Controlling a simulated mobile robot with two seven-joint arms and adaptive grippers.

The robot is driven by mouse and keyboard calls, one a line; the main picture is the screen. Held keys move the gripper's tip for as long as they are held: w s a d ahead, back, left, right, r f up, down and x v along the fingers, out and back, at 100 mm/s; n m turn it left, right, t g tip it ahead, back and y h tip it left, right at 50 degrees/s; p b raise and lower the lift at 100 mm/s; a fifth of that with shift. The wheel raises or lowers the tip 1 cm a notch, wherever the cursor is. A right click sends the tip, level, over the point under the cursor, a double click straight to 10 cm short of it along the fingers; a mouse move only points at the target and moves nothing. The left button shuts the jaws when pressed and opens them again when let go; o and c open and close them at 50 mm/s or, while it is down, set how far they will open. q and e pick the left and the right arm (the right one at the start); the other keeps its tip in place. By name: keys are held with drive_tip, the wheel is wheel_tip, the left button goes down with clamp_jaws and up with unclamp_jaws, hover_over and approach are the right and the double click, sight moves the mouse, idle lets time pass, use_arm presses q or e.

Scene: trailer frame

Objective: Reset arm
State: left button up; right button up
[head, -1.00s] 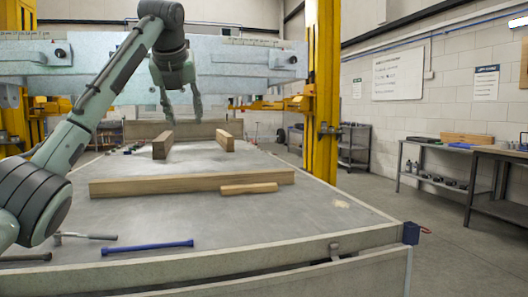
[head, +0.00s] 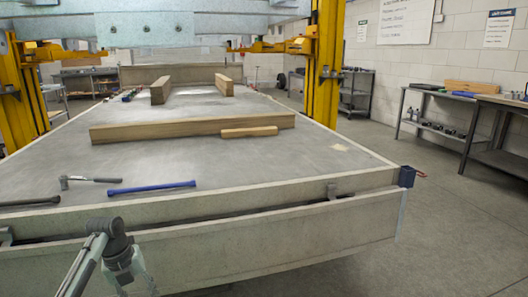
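My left arm comes in low at the bottom left of the head view, in front of the trailer's near side. My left gripper (head: 136,284) points down beside the near side board (head: 270,240), below the level of the deck. Its fingers look spread apart with nothing between them, though the bottom edge of the picture cuts close to the tips. My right arm and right gripper are not in view.
The trailer deck (head: 300,165) holds a long wooden beam (head: 190,129), a short wood block (head: 249,132), a hammer (head: 90,180), a blue bar (head: 152,188) and a dark bar (head: 30,201). Yellow lift posts (head: 326,70) stand either side. Open floor (head: 450,235) lies to the right.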

use_arm(q)
drive_tip(key=w+a+r+n+t+y, duration=0.3)
drive_tip(key=w+a+r+n+t, duration=0.45)
drive_tip(key=n, duration=0.75)
drive_tip(key=w+a+r+n+t+y, duration=0.25)
drive_tip(key=w+r+n, duration=0.25)
drive_tip(key=w+n, duration=0.75)
drive_tip(key=s+d+f+g+h, duration=0.15)
drive_tip(key=s+d+f, duration=0.25)
drive_tip(key=s+f, duration=0.9)
drive_tip(key=s+d+f+g, duration=0.25)
drive_tip(key=s+f, duration=0.75)
drive_tip(key=f, duration=0.6)
drive_tip(key=s+d+f+g, duration=0.1)
drive_tip(key=s+f, duration=0.3)
drive_tip(key=s, duration=0.5)
drive_tip(key=s+d+f+g, duration=0.2)
drive_tip(key=s+f, duration=0.3)
drive_tip(key=s, duration=0.5)
drive_tip(key=s+d+f+g+h, duration=0.1)
drive_tip(key=s+d+f, duration=0.2)
drive_tip(key=s, duration=0.6)
drive_tip(key=shift+s+d+f+n, duration=0.15)
drive_tip(key=shift+s+f+n, duration=0.2)
drive_tip(key=shift+f, duration=0.35)
